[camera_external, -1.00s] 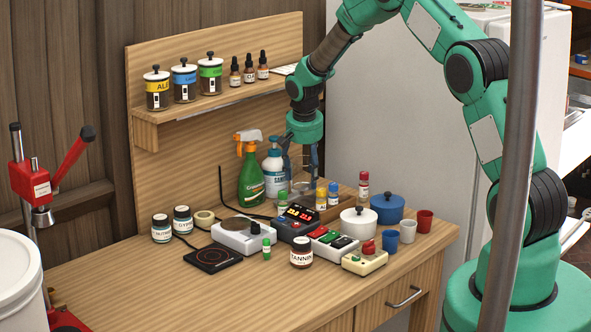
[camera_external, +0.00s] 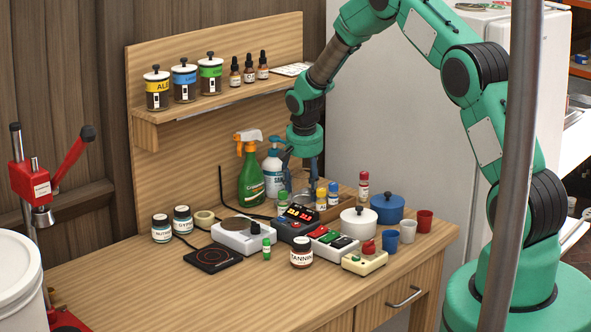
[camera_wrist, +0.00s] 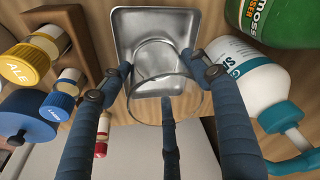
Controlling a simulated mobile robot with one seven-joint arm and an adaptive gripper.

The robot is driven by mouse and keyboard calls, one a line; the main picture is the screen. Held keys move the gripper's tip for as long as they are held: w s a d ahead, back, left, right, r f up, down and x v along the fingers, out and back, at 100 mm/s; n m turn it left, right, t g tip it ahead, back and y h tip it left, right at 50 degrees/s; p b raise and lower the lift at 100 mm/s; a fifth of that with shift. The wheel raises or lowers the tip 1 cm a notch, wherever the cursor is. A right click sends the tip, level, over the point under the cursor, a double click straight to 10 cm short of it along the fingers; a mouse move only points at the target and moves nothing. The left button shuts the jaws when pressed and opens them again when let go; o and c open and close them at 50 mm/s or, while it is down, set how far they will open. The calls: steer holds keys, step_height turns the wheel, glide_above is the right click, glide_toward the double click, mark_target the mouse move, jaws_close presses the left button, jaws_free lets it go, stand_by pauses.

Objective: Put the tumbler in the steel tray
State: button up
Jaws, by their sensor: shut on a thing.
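The clear glass tumbler (camera_wrist: 146,108) is held between the fingers of my gripper (camera_wrist: 158,70), its rim toward the wrist camera. The steel tray (camera_wrist: 122,28), square with rounded corners, lies beyond it in the wrist view. The tumbler's far end overlaps the tray's inside; I cannot tell whether it touches the tray floor. In the external view my gripper (camera_external: 304,176) points down at the back of the bench, and bottles and devices in front hide the tray and most of the tumbler.
A green spray bottle (camera_external: 250,178) and white sanitiser bottle (camera_wrist: 255,85) stand close to the tray's right in the wrist view. Yellow-capped (camera_wrist: 22,65) and blue-capped (camera_wrist: 57,106) bottles and a wooden box edge (camera_wrist: 85,40) are close on the left. The bench's front left (camera_external: 130,285) is clear.

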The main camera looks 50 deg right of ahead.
steer(key=shift+f, duration=0.1)
steer(key=o, duration=1.6)
steer(key=shift+c, duration=0.2)
steer(key=shift+r, duration=0.2)
steer(key=v, duration=1.2)
steer(key=shift+p, duration=0.4)
